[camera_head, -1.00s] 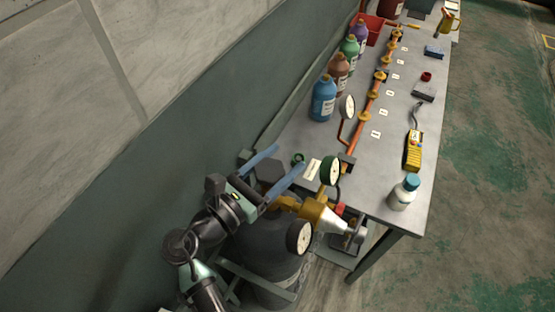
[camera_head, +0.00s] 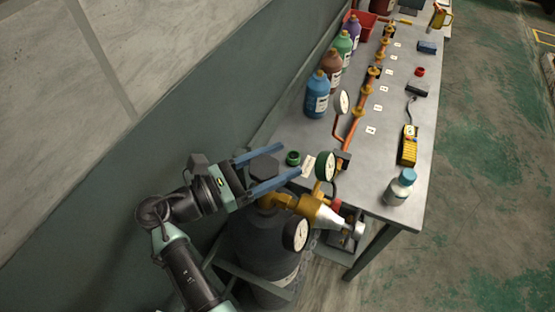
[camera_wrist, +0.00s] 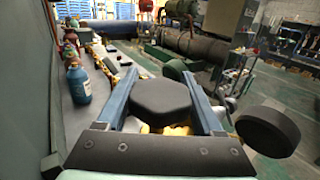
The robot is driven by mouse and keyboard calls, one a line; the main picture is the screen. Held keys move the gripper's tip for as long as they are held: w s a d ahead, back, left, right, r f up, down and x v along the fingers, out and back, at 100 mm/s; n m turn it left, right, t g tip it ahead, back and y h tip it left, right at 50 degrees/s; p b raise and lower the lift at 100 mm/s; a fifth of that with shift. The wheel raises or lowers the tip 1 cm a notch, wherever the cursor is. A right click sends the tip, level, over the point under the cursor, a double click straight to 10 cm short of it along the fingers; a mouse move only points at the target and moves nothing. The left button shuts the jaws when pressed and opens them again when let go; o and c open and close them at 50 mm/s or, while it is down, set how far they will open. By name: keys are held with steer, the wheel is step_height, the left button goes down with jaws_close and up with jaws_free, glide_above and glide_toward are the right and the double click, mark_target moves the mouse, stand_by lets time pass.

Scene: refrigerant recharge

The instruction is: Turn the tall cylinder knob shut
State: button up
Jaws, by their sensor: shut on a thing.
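The tall cylinder (camera_head: 262,238) is dark grey and stands at the left front of the workbench. Its dark knob (camera_head: 264,168) sits on top, above the brass valve and regulator (camera_head: 308,206) with two round gauges. My gripper (camera_head: 268,168) comes from the left, with its blue fingers on either side of the knob. In the wrist view the many-sided knob (camera_wrist: 162,101) lies between the two fingers of my gripper (camera_wrist: 163,100), which is shut on it. The knob hides most of the brass valve behind it.
The metal workbench (camera_head: 385,165) holds several coloured bottles, a copper pipe with brass fittings, a yellow meter (camera_head: 408,146) and a white bottle with a blue cap (camera_head: 400,188). A green ring (camera_head: 293,158) lies near the fingers. The wall is close on the left.

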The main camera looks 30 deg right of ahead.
steer(key=o, duration=1.4)
step_height(320, 180, up, 10)
steer(key=shift+r+b, duration=0.1)
steer(key=shift+b, duration=0.3)
